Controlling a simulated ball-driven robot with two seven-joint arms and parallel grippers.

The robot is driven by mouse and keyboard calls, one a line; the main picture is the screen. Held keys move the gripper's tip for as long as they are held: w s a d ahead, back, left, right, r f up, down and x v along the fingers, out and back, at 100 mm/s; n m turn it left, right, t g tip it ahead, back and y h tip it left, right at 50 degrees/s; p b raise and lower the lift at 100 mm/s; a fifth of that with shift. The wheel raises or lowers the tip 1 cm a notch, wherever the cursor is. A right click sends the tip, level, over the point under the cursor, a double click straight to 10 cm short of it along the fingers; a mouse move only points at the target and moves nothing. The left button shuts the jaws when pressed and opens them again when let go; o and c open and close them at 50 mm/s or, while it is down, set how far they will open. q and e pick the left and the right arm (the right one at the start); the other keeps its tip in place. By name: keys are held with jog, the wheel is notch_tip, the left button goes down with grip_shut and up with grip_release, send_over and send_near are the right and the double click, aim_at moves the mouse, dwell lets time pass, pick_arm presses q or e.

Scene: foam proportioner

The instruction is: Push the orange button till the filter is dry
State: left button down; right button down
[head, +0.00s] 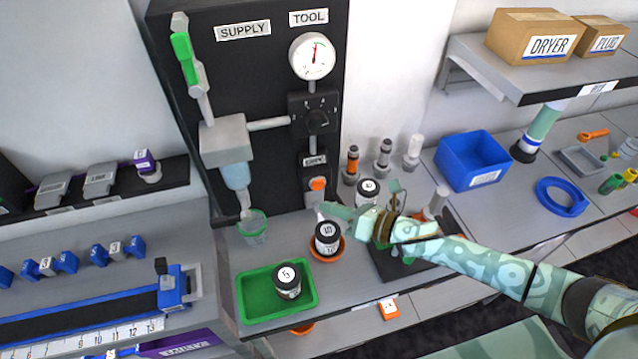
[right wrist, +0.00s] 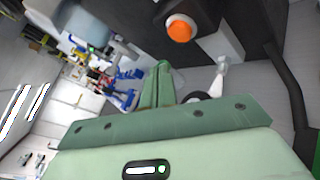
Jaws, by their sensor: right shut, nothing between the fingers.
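The orange button (head: 317,184) sits on a small dark box low on the black panel, under a small label. It also shows in the right wrist view (right wrist: 180,29), near the top. My right gripper (head: 322,211) is shut and empty, its tip just below and in front of the button, apart from it. Its fingers show in the right wrist view (right wrist: 160,80). The filter bowl (head: 237,177), pale blue and translucent, hangs under a grey block left of the button. Whether there is liquid inside I cannot tell. My left gripper is not in view.
A clear cup (head: 252,228) stands under the filter. A numbered jar (head: 328,238) in an orange dish stands below my right gripper. A green tray (head: 277,298) holds another jar. A black mat (head: 385,262) lies under my right forearm. A blue bin (head: 472,160) stands farther right.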

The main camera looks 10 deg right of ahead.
jog(key=shift+s, duration=1.05)
